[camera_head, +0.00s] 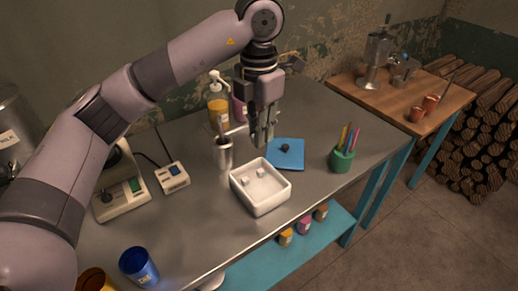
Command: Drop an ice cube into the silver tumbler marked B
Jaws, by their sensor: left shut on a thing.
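The silver tumbler (223,155) stands upright on the grey table, left of my gripper, with a thin stick-like thing rising from it. Its pale label is too small to read. A white open box (270,204) stands in front of my gripper, with small pale ice cubes (248,181) on its floor. My left gripper (263,141) points down just behind the box and right of the tumbler. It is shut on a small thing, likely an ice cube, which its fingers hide. My right gripper is out of view.
A blue lid (292,160) with a dark knob lies right of the gripper. A green pen cup (342,160) is farther right. A pump bottle (218,108) stands behind the tumbler. A small device (172,177) and blue cup (139,266) are left.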

